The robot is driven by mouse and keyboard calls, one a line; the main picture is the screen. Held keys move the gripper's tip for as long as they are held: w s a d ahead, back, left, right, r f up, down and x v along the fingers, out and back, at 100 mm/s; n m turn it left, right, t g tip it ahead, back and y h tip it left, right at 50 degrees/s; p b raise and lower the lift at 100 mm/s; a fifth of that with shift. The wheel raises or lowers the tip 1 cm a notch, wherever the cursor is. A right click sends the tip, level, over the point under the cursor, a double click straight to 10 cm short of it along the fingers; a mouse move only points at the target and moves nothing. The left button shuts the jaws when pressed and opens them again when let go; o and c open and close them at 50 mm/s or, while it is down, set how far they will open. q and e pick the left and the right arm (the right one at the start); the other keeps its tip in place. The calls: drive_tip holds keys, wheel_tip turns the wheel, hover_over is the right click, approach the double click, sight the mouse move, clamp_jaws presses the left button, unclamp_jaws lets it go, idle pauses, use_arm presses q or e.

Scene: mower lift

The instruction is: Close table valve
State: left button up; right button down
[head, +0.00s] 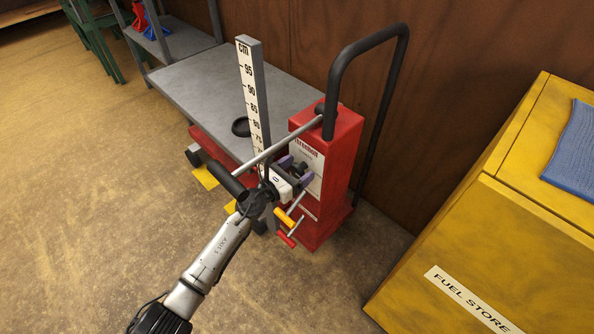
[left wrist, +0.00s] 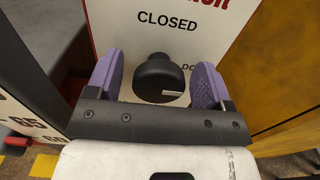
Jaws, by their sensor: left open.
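The table valve is a black round knob (left wrist: 158,78) on the white panel of the red lift column (head: 338,160). The panel reads CLOSED above the knob in the left wrist view; another word to its right is partly hidden. A small white mark shows on the knob's lower right. My left gripper (head: 293,171) is at the panel in the head view. Its purple fingers are open on either side of the knob in the left wrist view, with a visible gap on each side. My right gripper is in neither view.
A silver bar with a black grip (head: 225,181) passes close to my left wrist. A yellow lever (head: 285,217) and a red lever (head: 286,240) stick out below. The measuring post (head: 252,95) stands beside the grey table (head: 215,85). A yellow fuel store (head: 500,220) is at right.

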use_arm(q)
drive_tip(key=shift+c, duration=0.3)
drive_tip(key=c, duration=0.8)
drive_tip(key=shift+c, duration=0.2)
